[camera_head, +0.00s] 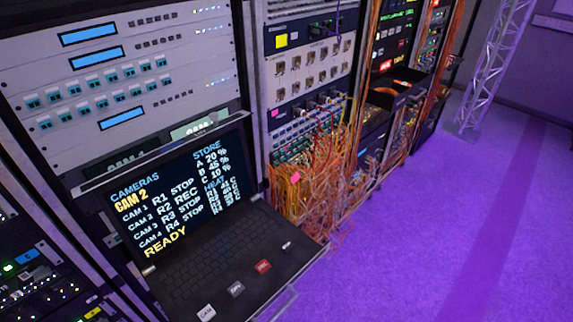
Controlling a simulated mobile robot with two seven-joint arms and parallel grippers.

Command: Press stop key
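A pull-out console has a black screen (178,194) tilted up and a dark keyboard (215,258) in front of it. The screen reads CAMERAS, CAM 2, a list with R1 STOP, R2 REC, R3 STOP, R4 STOP, and READY. Along the keyboard's front edge are a white key (207,312) that seems to read CAM, a grey key (236,289), a red key (263,266) and a small pale key (286,245). Their lettering is mostly too small to read, so I cannot tell which is the stop key. Neither gripper is in view.
A metal handle (278,303) sticks out at the console's front. Orange cables (315,172) hang in a tangle close to its right. Equipment racks (115,62) stand behind. A black tray (396,92) juts out farther back. The purple floor (430,220) is clear up to a truss (492,70).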

